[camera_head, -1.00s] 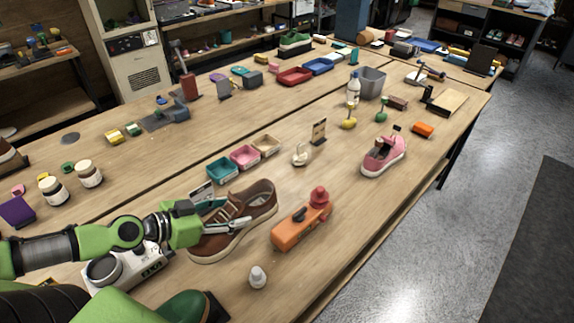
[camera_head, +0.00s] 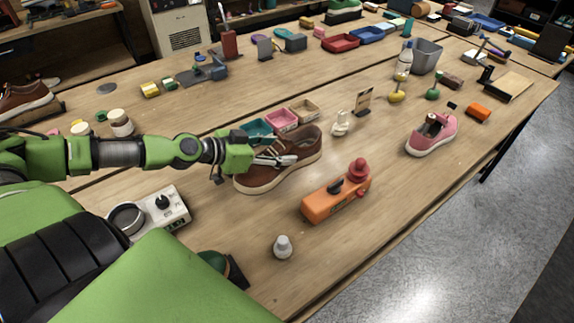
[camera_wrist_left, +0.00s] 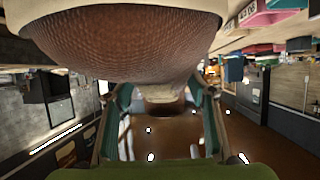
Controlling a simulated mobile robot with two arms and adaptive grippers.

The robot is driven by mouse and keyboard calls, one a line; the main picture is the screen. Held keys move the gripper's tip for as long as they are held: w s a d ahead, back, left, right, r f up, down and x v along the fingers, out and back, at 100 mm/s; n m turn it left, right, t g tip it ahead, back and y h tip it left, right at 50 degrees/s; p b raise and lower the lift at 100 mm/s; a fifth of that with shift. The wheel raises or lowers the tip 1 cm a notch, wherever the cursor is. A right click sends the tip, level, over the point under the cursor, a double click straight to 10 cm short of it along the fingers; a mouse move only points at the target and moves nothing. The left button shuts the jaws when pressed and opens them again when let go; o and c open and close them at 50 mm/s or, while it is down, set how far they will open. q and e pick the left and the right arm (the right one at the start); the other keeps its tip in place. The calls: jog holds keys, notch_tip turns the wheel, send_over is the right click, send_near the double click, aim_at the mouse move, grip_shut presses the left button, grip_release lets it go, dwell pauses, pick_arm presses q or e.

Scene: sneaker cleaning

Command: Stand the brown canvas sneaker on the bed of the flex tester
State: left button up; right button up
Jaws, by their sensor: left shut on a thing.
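The sneaker overlaps the small trays in the picture and seems to be just above the table; the gap is hard to see. In the left wrist view its textured brown side (camera_wrist_left: 130,45) fills the top, close to the fingers (camera_wrist_left: 160,105). An orange device with a red knob (camera_head: 337,190) stands to its right; I cannot tell whether this is the flex tester. My right gripper is not in view.
A white device with a dial (camera_head: 170,207) and a white-grey bulb (camera_head: 283,247) stand nearer me. Teal (camera_head: 257,128), pink (camera_head: 283,120) and tan trays lie behind the sneaker. A pink sneaker (camera_head: 432,135) stands right. Bare table lies between the orange device and pink sneaker.

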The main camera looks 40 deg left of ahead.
aim_at(274, 149)
pick_arm(q)
jog(key=shift+w+a, duration=0.1)
jog(key=shift+w, duration=0.25)
jog(key=shift+w+a+f, duration=0.25)
jog(key=shift+w+f, duration=0.15)
jog(key=shift+w, duration=0.1)
jog(key=shift+w+f, duration=0.45)
jog(key=shift+f, duration=0.1)
jog(key=w+f, duration=0.2)
jog(key=f, duration=0.1)
jog(key=shift+w+a+p, duration=0.1)
jog(key=shift+a+p, duration=0.1)
jog(key=shift+p, duration=0.2)
jog(key=shift+w+f, duration=0.55)
jog(key=shift+f, duration=0.1)
jog(key=shift+s+f+p, duration=0.1)
jog(key=shift+f+p, duration=0.3)
jog(key=shift+f, duration=1.1)
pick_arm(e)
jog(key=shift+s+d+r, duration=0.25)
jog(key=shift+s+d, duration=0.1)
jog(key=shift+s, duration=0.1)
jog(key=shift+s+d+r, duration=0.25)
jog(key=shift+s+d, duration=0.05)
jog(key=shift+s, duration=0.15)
